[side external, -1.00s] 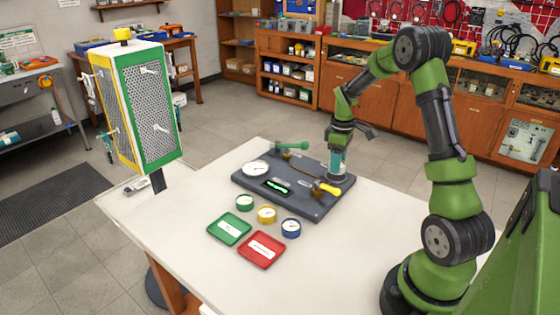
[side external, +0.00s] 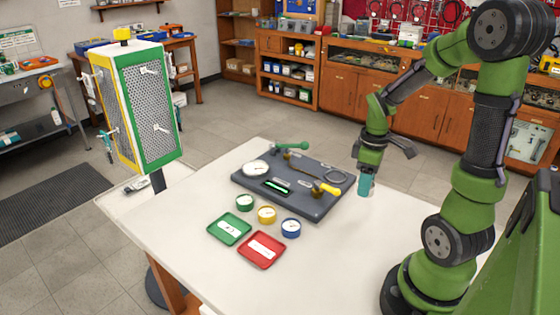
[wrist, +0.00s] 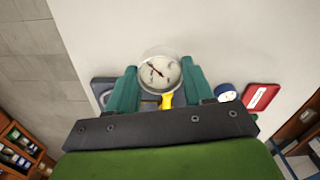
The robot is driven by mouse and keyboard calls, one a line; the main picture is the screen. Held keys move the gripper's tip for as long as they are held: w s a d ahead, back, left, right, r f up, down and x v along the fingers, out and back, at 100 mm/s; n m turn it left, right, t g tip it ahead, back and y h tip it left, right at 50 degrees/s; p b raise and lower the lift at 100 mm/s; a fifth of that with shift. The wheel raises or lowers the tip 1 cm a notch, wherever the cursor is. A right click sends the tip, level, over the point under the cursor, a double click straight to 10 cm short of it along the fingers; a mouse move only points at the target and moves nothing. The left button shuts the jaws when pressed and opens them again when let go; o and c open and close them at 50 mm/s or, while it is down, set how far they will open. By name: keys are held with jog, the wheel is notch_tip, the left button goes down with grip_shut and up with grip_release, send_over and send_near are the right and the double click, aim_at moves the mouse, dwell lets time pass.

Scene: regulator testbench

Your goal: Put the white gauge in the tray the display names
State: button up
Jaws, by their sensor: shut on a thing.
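My gripper (side external: 366,188) is shut on the white gauge, above the table to the right of the testbench board. In the wrist view, the white gauge (wrist: 160,72) shows its round pale dial and dark needle between the teal fingers. In the side view the fingers hide it. The display (side external: 277,187) on the board glows green; I cannot read its text. A green tray (side external: 244,236) and a red tray (side external: 277,262) lie at the table's front, each with a white label and no gauge in it.
The dark board (side external: 305,205) carries a large dial (side external: 256,168), a green lever (side external: 291,146), a yellow-handled valve (side external: 329,189) and an empty ring (side external: 336,175). Green (side external: 244,203), yellow (side external: 266,214) and blue (side external: 291,228) gauges stand between board and trays. The table's right side is clear.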

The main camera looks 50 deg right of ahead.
jog(key=shift+r, duration=4.3)
jog(key=w+a+f+n, duration=0.5)
jog(key=w+a+n, duration=0.3)
jog(key=a, duration=0.4)
jog(key=n, duration=1)
send_near(262, 249)
notch_tip(262, 249, down, 6)
jog(key=shift+r, duration=0.1)
jog(key=o, duration=1.1)
jog(key=shift+f, duration=0.2)
